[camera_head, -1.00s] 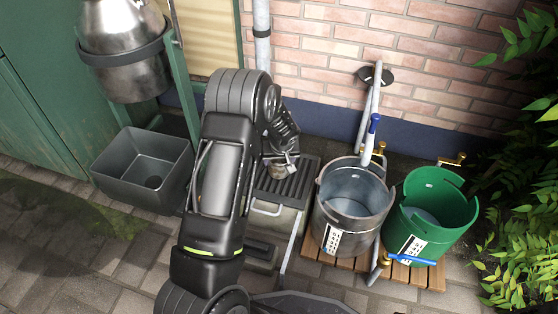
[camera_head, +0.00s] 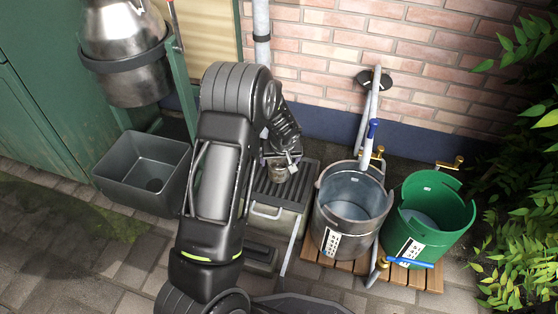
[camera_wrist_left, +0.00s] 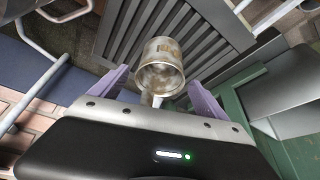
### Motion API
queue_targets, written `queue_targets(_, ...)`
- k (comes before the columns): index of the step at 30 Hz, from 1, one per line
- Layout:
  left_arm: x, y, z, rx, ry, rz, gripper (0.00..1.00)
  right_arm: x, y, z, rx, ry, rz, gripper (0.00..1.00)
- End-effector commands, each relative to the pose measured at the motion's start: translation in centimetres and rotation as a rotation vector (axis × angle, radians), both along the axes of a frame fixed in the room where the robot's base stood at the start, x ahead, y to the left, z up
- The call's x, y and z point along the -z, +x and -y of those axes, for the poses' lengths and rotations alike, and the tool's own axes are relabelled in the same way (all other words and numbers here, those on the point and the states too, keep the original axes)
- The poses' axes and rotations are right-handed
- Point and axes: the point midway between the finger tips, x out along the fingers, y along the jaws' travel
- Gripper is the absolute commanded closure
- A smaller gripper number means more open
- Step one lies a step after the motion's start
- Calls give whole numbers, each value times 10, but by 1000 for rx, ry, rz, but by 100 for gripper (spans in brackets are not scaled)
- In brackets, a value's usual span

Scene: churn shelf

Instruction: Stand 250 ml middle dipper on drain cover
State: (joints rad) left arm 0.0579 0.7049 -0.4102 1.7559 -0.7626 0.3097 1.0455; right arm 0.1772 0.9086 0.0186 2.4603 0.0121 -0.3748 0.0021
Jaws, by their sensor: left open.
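The dipper is a small, worn metal cup (camera_wrist_left: 162,62) with a pale handle running down toward my gripper in the left wrist view. In the head view the dipper (camera_head: 278,168) is a small cup just below my left gripper (camera_head: 285,157). The drain cover (camera_head: 292,188) is a dark slatted grate; its slats (camera_wrist_left: 125,30) lie behind the cup in the wrist view. The cup looks upright over the grate's far left part; I cannot tell whether its base touches. My left gripper (camera_wrist_left: 158,82) is open, its purplish fingers apart on either side of the handle. My right gripper is out of view.
A grey basin (camera_head: 140,180) stands at left under a metal churn (camera_head: 125,60). A steel bucket (camera_head: 330,215) and a green bucket (camera_head: 455,215) stand on a wooden pallet (camera_head: 415,278) at right. A brick wall (camera_head: 330,60) with pipes and brass taps closes the back.

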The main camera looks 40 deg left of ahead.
Motion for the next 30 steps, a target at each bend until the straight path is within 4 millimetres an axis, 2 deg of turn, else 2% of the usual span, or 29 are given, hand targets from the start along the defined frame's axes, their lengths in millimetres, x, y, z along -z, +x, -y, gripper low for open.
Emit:
queue_targets(1, -17, -2, 4, 2, 0, 2, 14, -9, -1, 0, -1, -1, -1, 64)
queue_targets(6, -49, -13, 13, 1, 0, 1, 14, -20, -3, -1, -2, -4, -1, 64)
queue_targets(12, -71, -20, 20, 0, 0, 1, 14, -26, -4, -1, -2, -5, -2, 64)
queue_targets(30, -73, -22, 21, 0, 0, 0, 14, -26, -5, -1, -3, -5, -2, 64)
